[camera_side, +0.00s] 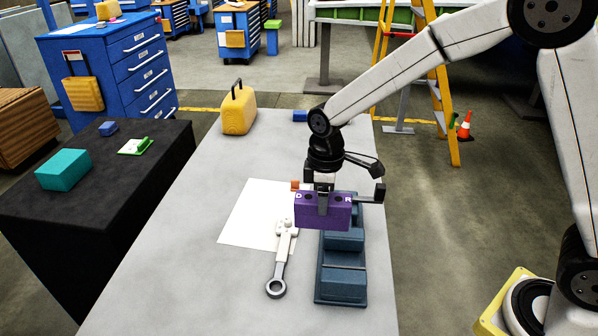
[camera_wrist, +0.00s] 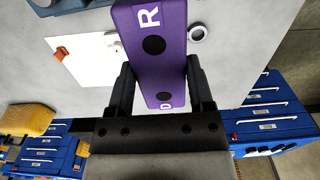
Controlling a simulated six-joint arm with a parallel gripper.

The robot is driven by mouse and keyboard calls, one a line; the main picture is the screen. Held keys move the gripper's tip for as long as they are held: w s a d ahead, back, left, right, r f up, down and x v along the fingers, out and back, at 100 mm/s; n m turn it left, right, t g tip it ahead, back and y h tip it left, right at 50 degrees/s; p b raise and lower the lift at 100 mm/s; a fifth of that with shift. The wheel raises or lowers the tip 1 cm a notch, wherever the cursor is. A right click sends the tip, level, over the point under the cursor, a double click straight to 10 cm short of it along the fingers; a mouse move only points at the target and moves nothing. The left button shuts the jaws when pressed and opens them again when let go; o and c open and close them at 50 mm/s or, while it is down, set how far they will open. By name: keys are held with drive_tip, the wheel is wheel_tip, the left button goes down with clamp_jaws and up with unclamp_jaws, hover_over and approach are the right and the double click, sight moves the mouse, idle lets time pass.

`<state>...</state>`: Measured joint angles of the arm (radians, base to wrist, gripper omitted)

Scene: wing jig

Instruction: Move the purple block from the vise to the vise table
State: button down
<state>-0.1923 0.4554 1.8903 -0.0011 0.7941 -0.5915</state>
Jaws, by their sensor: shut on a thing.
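The purple block (camera_side: 340,219) is held by my gripper (camera_side: 322,203) over the back part of the blue-grey vise (camera_side: 342,286) in the side view. Its face carries white letters D and R and dark round holes. In the wrist view, the purple block (camera_wrist: 157,72) sits between the two dark fingers of my gripper (camera_wrist: 160,92), which are shut on it. The block hides part of the vise, and I cannot tell how large the gap is. The vise table (camera_side: 185,225) is a long light grey top.
A white sheet (camera_side: 245,212) and a wrench-like tool (camera_side: 278,265) lie left of the vise. A yellow canister (camera_side: 239,112) and a small blue block (camera_side: 300,116) stand at the table's far end. A black table (camera_side: 110,205) stands left. The table's left front is clear.

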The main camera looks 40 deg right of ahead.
drive_tip(key=shift+w+a, duration=5.85)
drive_tip(key=shift+w, duration=2.2)
wheel_tip(320, 180, down, 6)
drive_tip(key=shift+f, duration=0.25)
drive_tip(key=shift+f, duration=0.2)
drive_tip(key=shift+f, duration=3.7)
drive_tip(key=shift+f, duration=0.55)
unclamp_jaws()
drive_tip(key=shift+s+d+f, duration=0.1)
